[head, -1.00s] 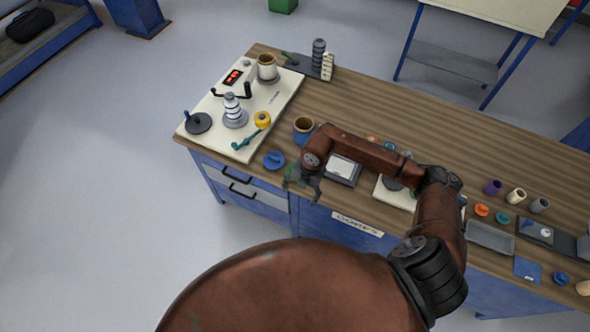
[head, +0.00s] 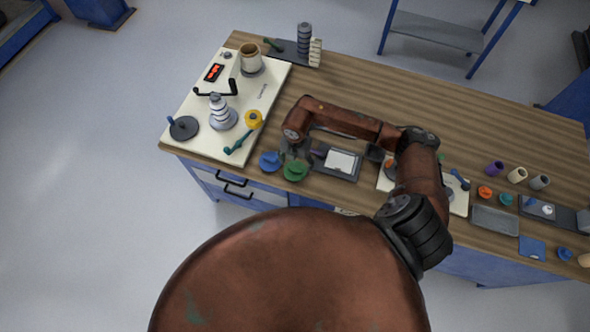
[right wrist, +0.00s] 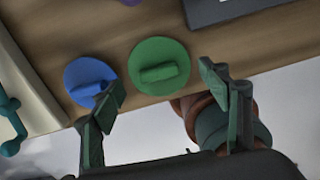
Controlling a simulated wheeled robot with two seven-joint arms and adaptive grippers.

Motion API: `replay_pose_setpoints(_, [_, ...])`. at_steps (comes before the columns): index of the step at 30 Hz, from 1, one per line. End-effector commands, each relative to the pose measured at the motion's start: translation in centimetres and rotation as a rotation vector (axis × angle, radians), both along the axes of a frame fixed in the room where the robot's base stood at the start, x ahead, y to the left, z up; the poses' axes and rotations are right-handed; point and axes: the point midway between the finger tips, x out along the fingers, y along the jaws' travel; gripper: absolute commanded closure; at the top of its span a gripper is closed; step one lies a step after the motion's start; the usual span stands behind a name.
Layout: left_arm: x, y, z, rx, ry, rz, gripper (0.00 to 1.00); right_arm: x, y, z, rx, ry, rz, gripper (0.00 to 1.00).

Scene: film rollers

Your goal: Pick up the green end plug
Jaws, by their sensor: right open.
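The green end plug (head: 296,171) is a round disc with a raised grip bar, lying on the wooden workbench near its front edge. My right gripper (head: 292,154) is just above and behind it in the head view, pointing down. In the right wrist view, the green end plug (right wrist: 160,66) lies ahead, between the lines of the two spread fingers. The right gripper (right wrist: 162,80) is open and empty, with its left fingertip overlapping the blue end plug (right wrist: 90,82) in the picture. My left gripper is not in view.
The blue plug lies close to the left of the green one. A dark tray with a white pad (head: 341,162) stands to the right. A cream board (head: 190,143) with winding parts lies to the left. The bench's front edge is close.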

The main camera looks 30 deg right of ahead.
Motion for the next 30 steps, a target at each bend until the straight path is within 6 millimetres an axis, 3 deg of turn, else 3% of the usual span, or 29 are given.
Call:
replay_pose_setpoints(5, [-0.9,0.1,0.6,0.001,0.01,0.002,0.63,0.2,-0.1,-2.7,0.002,0.001,-0.002,0.31])
replay_pose_setpoints(12, [2.3,-0.1,0.8,-0.001,-0.03,-0.006,0.63,0.2,-0.2,-4.2,0.001,-0.001,-0.002,0.31])
replay_pose_setpoints(17, [3.1,-0.1,0.9,-0.003,-0.04,-0.007,0.63,0.2,-0.2,-4.2,0.0,-0.001,-0.002,0.31])
replay_pose_setpoints(27, [1.1,-0.1,0.7,-0.001,-0.015,-0.002,0.63,0.2,-0.2,-4.1,0.001,-0.001,-0.002,0.55])
replay_pose_setpoints(30, [0.8,0.0,0.7,0.0,-0.011,-0.002,0.63,0.2,-0.2,-4.1,0.0,-0.001,-0.002,0.57])
